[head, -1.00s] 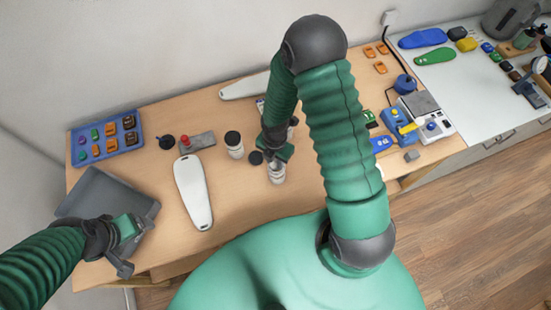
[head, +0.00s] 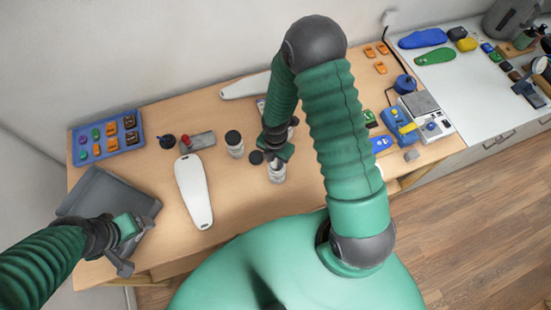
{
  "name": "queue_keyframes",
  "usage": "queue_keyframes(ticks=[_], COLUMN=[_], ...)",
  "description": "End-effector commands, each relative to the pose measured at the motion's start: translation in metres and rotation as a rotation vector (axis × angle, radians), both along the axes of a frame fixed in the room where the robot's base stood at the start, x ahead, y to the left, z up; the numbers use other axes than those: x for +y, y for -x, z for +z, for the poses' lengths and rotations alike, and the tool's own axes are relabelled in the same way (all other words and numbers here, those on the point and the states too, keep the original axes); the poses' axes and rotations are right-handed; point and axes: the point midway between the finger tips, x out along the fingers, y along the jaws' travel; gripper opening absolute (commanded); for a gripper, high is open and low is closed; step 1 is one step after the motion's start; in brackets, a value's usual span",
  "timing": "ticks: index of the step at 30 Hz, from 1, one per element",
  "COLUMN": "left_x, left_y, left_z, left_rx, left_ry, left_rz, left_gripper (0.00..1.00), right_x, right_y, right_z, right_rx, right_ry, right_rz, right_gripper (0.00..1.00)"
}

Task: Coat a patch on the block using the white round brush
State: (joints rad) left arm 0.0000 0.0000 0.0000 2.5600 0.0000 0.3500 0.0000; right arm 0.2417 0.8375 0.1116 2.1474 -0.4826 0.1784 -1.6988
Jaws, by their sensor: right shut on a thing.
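My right gripper (head: 279,156) points down directly over a small open glass jar (head: 277,174) near the middle of the table. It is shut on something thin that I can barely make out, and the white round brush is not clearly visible. A dark round lid (head: 256,157) lies beside the jar. A grey block (head: 202,140) with a red-topped piece at its left end lies further left; I cannot tell whether it is the task's block. My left gripper (head: 128,250) hangs over the grey tray's right side, and its jaw opening is unclear.
A capped jar (head: 234,144) stands left of the open jar. A white insole-shaped piece (head: 193,190) lies at centre left. The grey tray (head: 95,185) and a blue tray (head: 106,153) of small parts are at left. Tools and small devices (head: 400,120) crowd the right.

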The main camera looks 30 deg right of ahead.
Motion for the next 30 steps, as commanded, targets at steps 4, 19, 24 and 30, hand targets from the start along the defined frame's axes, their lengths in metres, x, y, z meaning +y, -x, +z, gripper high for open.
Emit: queue_keyframes(ticks=[4,19,24,30], left_x=[0.000,0.000,0.000,0.000], left_y=[0.000,0.000,0.000,0.000], left_z=[-0.001,0.033,0.049,0.067], left_rx=[0.000,0.000,0.000,0.000], left_ry=[0.000,0.000,0.000,0.000], left_rz=[0.000,0.000,0.000,0.000], left_gripper=[0.80,0.80,0.80,0.80], right_x=[0.001,0.001,0.001,0.000], right_y=[0.001,0.002,0.001,0.001], right_z=[-0.002,0.034,0.051,0.069], right_rx=[0.004,0.002,0.002,0.001], right_ry=[-0.002,-0.001,-0.001,0.000], right_rz=[0.002,0.002,0.000,0.001], right_gripper=[0.00,0.00,0.00,0.00])
